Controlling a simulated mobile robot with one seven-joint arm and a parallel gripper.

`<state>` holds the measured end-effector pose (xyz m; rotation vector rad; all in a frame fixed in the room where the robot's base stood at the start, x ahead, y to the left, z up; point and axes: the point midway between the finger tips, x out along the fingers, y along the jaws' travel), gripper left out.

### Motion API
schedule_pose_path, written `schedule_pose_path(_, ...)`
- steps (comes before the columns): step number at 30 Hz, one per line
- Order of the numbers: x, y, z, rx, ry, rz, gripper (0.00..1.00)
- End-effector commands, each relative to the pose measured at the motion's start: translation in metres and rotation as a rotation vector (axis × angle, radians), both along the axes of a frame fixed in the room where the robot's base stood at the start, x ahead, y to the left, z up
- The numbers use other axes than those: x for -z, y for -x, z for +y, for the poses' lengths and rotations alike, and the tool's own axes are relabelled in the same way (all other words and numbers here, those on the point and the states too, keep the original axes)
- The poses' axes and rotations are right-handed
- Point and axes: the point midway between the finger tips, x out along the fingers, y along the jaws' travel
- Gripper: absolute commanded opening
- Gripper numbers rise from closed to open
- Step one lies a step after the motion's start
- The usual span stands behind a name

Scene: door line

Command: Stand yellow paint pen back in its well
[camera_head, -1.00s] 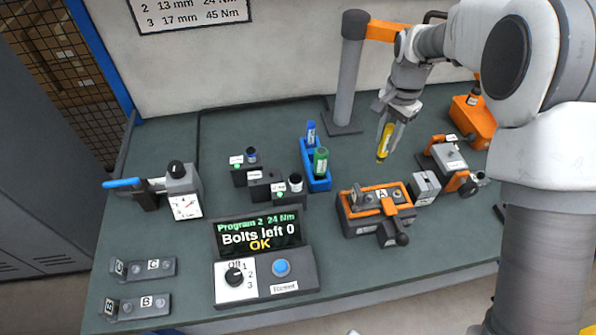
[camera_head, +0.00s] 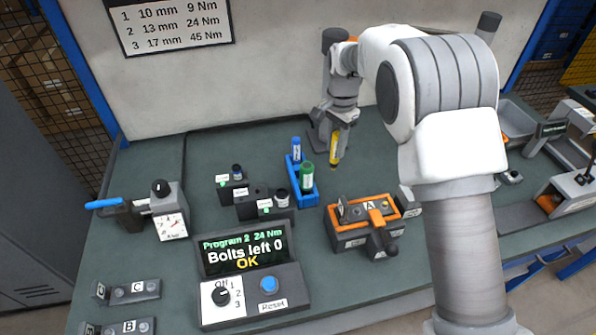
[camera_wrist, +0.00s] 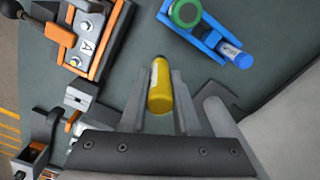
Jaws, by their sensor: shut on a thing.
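The yellow paint pen (camera_head: 335,150) is held by my gripper (camera_head: 338,133), tip down and nearly upright, above the bench. In the wrist view the pen (camera_wrist: 159,88) lies between the two fingers of my gripper (camera_wrist: 160,100), which are shut on it. The blue pen rack (camera_head: 311,196) is left of the pen in the head view. It holds a blue pen (camera_head: 296,150) at the back and a green pen (camera_head: 307,177) nearer the front. The rack also shows in the wrist view (camera_wrist: 206,44). The empty well itself I cannot make out clearly.
An orange-framed fixture A (camera_head: 352,235) stands in front of the pen. Black socket holders (camera_head: 245,205) stand left of the rack, behind the display (camera_head: 245,250).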

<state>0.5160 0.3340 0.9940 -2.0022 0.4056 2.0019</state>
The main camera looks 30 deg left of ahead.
Motion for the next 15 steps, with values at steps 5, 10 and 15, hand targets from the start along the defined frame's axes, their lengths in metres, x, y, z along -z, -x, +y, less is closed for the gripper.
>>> schedule_pose_path(5, 0.026, 0.006, 0.044, -0.005, 0.001, 0.001, 0.0)
schedule_pose_path(10, 0.045, 0.009, 0.076, -0.002, 0.0, 0.0, 0.0)
schedule_pose_path(15, 0.054, 0.011, 0.09, -0.001, -0.001, 0.0, 0.0)
